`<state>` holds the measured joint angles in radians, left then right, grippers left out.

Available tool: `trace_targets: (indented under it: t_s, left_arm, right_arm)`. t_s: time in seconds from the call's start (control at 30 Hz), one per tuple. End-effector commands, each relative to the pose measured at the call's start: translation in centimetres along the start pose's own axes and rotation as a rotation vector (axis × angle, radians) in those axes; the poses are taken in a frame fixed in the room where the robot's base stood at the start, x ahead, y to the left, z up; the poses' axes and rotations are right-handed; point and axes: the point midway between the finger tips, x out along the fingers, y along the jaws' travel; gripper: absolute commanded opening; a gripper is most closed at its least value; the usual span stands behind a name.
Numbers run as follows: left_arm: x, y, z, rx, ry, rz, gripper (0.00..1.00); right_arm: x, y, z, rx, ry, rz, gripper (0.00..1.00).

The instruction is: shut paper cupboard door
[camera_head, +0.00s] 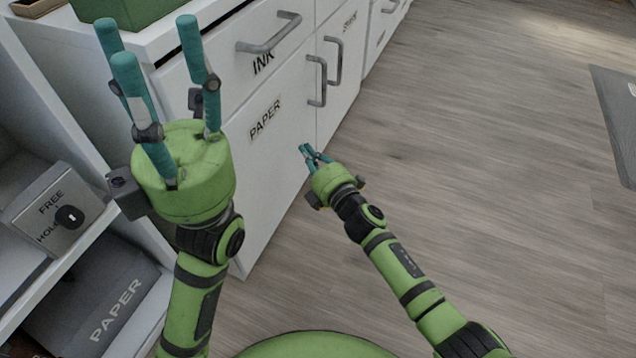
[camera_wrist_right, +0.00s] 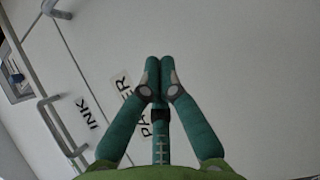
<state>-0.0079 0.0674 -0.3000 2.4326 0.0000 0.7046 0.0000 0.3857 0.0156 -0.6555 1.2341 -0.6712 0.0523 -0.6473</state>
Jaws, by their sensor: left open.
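The paper cupboard door (camera_head: 265,165) is a white panel labelled PAPER, below the INK drawer, with a grey bar handle (camera_head: 317,82) near its upper right edge. It looks flush with the neighbouring fronts, and I see no clear gap at its right edge. The door face (camera_wrist_right: 230,75) fills much of the right wrist view. My right gripper (camera_head: 312,153) is by the door's lower right part; its fingertips (camera_wrist_right: 160,66) are together with nothing between them. I cannot tell whether they touch the door. My left gripper (camera_head: 148,42) is open and empty, raised left of the door.
Left are open shelves with a grey box (camera_head: 90,205) and a dark box marked PAPER (camera_head: 115,310). A green box (camera_head: 130,10) stands on the cabinet top. The INK drawer handle (camera_head: 268,36) sticks out. Wood floor (camera_head: 480,150) at right is clear, with a dark mat (camera_head: 620,110).

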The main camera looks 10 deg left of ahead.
Motion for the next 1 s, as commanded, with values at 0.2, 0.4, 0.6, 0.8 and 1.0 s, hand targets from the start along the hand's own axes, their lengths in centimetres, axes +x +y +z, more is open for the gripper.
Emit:
trace_targets:
  t_s: [0.2,0.4,0.6,0.8,1.0]
  left_arm:
    - [1.1,-0.1,0.0,0.0,0.0,0.0,0.46]
    - [1.8,-0.1,-0.1,0.0,0.0,0.0,0.46]
    - [2.3,-0.1,-0.1,0.0,0.0,0.0,0.46]
    - [2.4,-0.1,-0.1,0.0,0.0,0.0,0.46]
    - [2.4,-0.1,-0.1,0.0,0.0,0.0,0.46]
  right_arm:
    - [-1.5,0.2,1.1,0.0,-0.001,0.0,0.0]
    - [-2.9,0.2,1.9,0.0,0.0,0.0,0.0]
    - [-4.1,0.1,2.7,0.0,-0.001,0.0,0.0]
    - [-4.5,0.1,3.0,0.0,0.0,0.002,0.0]
    - [-4.5,0.1,3.0,0.0,0.0,0.001,0.0]
